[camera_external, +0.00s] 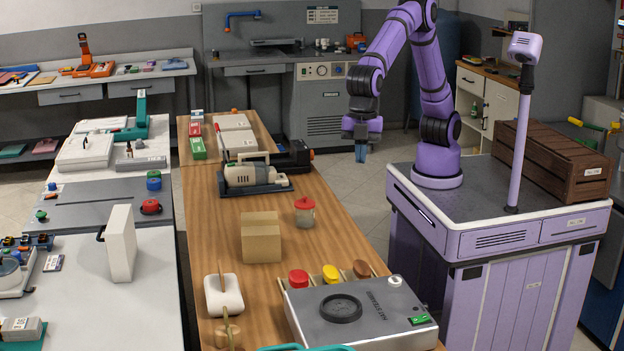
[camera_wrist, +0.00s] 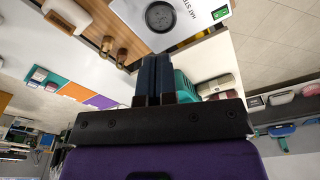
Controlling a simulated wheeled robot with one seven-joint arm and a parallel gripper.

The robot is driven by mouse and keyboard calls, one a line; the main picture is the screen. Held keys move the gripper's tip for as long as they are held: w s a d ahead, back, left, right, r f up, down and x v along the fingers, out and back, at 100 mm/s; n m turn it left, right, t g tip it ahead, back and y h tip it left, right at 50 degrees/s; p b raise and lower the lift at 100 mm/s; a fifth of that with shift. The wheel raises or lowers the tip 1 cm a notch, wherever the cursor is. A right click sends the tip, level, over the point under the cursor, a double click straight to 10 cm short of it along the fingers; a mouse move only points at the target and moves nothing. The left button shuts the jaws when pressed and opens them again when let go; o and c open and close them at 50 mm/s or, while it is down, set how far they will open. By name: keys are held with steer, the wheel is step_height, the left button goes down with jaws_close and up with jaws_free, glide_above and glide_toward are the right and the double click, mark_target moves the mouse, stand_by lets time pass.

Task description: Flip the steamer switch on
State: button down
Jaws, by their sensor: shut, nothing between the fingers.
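The steamer is a grey box (camera_external: 362,306) with dark lettering and a round black plate on top, at the near end of the wooden counter. Its green switch (camera_external: 420,319) sits at the near right corner of the top; which way it is set I cannot tell. In the wrist view the steamer (camera_wrist: 185,32) is at the top, with the green switch (camera_wrist: 220,13) near the upper edge. My gripper (camera_external: 361,154) is high above the floor, right of the counter and well apart from the steamer. Its fingers (camera_wrist: 154,66) are together and empty.
Red, yellow and brown knobbed items (camera_external: 330,274) stand just behind the steamer. A cardboard box (camera_external: 261,240), a red-lidded jar (camera_external: 305,212) and a white iron-like item (camera_external: 223,294) share the counter (camera_external: 285,190). Open floor (camera_external: 350,195) lies between the counter and my base.

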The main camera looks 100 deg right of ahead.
steer(key=s+a+f+n+g, duration=0.1)
steer(key=s+a+f+n, duration=0.15)
steer(key=a+f, duration=0.7)
steer(key=n+g, duration=0.1)
steer(key=n, duration=0.1)
glide_above(426, 316)
steer(key=w, duration=0.2)
step_height(426, 316, down, 10)
steer(key=shift+r+h, duration=0.2)
steer(key=shift+h, duration=0.2)
steer(key=shift+a, duration=0.1)
steer(key=f, duration=0.4)
steer(key=s+f, duration=0.1)
steer(key=f, duration=0.9)
steer(key=shift+s, duration=0.4)
steer(key=shift+s+f, duration=0.1)
steer(key=shift+f, duration=0.1)
